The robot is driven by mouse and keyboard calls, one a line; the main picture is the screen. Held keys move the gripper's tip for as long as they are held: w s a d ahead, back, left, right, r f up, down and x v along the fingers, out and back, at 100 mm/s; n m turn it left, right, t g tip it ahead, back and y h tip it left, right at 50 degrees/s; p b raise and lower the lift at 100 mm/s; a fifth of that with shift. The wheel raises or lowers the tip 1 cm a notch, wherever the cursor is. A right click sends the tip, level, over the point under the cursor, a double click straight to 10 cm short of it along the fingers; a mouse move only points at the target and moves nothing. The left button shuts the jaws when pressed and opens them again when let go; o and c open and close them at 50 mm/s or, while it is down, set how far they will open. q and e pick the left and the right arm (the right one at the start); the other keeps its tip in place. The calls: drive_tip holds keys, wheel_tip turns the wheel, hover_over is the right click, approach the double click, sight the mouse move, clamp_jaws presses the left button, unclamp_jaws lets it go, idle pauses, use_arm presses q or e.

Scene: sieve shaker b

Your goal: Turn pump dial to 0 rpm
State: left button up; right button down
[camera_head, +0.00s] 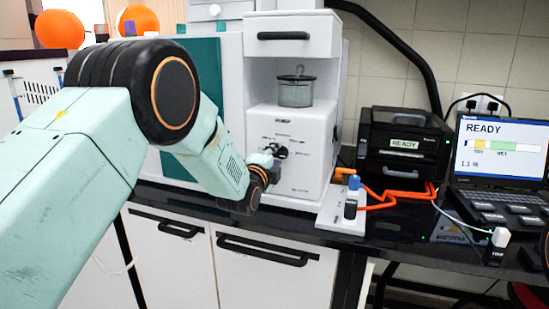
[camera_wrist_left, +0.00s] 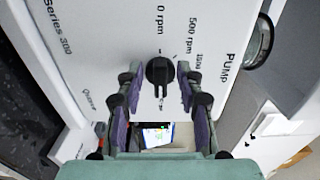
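The black pump dial (camera_wrist_left: 159,72) sits on the white front panel of the pump (camera_wrist_left: 110,60), with "0 rpm", "500 rpm" and "PUMP" printed around it. Its grip bar runs roughly in line with the "0 rpm" label in the left wrist view; which end is the pointer I cannot tell. My left gripper (camera_wrist_left: 158,80) is open, one finger on each side of the dial, with gaps visible between pads and dial. In the head view my left gripper (camera_head: 272,164) is at the white unit's front panel (camera_head: 305,135), partly covering the dial. My right gripper is not seen.
A metal pot (camera_head: 296,91) sits above the panel. A white stand with a blue-capped bottle (camera_head: 352,196) and orange tubing (camera_head: 395,199) is to the right, then a black printer (camera_head: 402,148) and a laptop (camera_head: 500,150) reading READY. A dark counter edge (camera_head: 285,212) runs below.

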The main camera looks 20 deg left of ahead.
use_arm(q)
drive_tip(key=shift+w+d, duration=0.1)
drive_tip(key=shift+d, duration=0.65)
drive_tip(key=shift+c, duration=1.6)
drive_tip(key=shift+a+r, duration=0.1)
drive_tip(key=shift+a, duration=0.3)
drive_tip(key=c, duration=0.3)
drive_tip(key=shift+a, duration=0.1)
clamp_jaws()
drive_tip(key=shift+d, duration=0.2)
